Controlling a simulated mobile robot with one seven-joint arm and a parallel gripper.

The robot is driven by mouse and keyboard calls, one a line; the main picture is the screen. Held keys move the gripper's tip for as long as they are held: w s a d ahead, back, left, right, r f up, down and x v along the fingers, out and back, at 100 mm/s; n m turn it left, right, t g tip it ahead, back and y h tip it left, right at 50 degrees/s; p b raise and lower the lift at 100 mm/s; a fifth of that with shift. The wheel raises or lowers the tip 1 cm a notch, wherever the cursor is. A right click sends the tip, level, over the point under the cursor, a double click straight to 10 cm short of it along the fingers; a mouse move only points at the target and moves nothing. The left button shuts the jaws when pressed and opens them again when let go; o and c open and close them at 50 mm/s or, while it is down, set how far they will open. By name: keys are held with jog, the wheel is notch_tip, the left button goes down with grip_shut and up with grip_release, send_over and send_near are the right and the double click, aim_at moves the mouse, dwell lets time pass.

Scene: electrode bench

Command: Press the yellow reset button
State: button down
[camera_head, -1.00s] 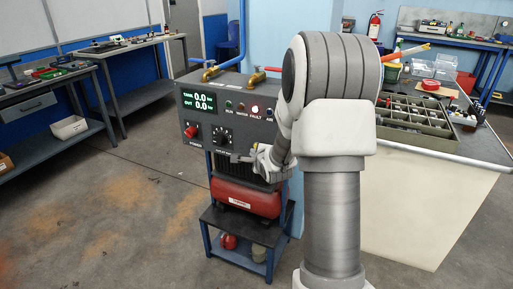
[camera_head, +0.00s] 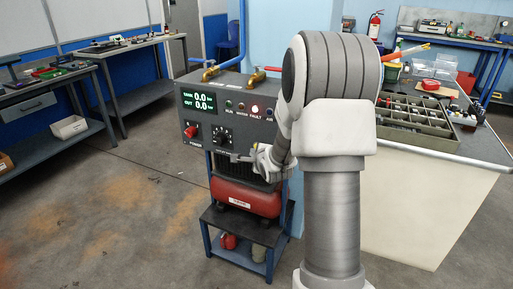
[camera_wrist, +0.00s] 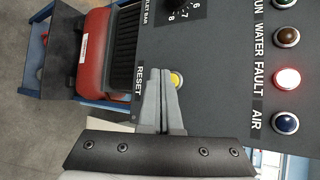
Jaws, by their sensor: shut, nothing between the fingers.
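The yellow reset button (camera_wrist: 176,79) shows in the wrist view on the dark control panel (camera_wrist: 220,60), beside the RESET label. My gripper (camera_wrist: 160,72) is shut and empty, with its fingertips just beside the button in the picture and partly covering it. I cannot tell whether the fingertips touch the button or the panel. The red FAULT lamp (camera_wrist: 287,79) is lit.
The panel has a dial (camera_head: 222,136), a red knob (camera_head: 191,132) and a lit display (camera_head: 199,100). A red tank (camera_head: 240,197) sits below it on a stand. A bench (camera_head: 470,145) with a sorting tray stands to the right. The floor at left is clear.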

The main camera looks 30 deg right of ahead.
dwell(0.7)
jog(key=shift+w+d, duration=0.25)
jog(key=shift+d, duration=0.05)
jog(key=shift+w+d+p, duration=0.25)
jog(key=shift+d+p, duration=0.05)
jog(key=shift+d, duration=0.05)
dwell(0.6)
jog(key=shift+s+a, duration=0.1)
jog(key=shift+a, duration=0.05)
jog(key=shift+s+a, duration=0.4)
jog(key=shift+a, duration=0.1)
dwell(0.3)
jog(key=s+a, duration=0.1)
jog(key=a, duration=0.1)
jog(key=s+a+b, duration=0.1)
jog(key=s+a, duration=0.1)
jog(key=shift+b, duration=0.3)
dwell(0.7)
